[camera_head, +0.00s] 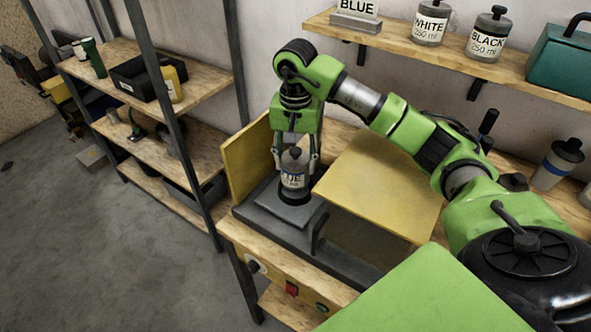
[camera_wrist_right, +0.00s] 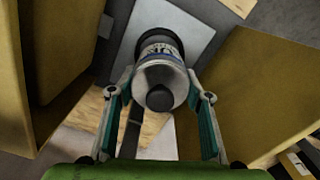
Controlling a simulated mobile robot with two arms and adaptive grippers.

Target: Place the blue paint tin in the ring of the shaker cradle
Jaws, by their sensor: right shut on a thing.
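The blue paint tin (camera_head: 294,174) is a grey tin with a dark knob and a label partly reading "UE". It stands upright at the black ring (camera_head: 295,196) of the shaker cradle, on a grey plate (camera_head: 268,212). My right gripper (camera_head: 296,160) comes down from above and is shut on the tin, one finger on each side. The tin (camera_wrist_right: 160,75) also shows in the right wrist view between the fingers (camera_wrist_right: 160,105), with the dark ring around its base. I cannot tell whether the tin rests fully on the ring's floor. My left gripper is not in view.
Yellow panels stand left (camera_head: 246,158) and right (camera_head: 380,185) of the cradle, close to my right gripper. A rack (camera_head: 165,95) stands at left.

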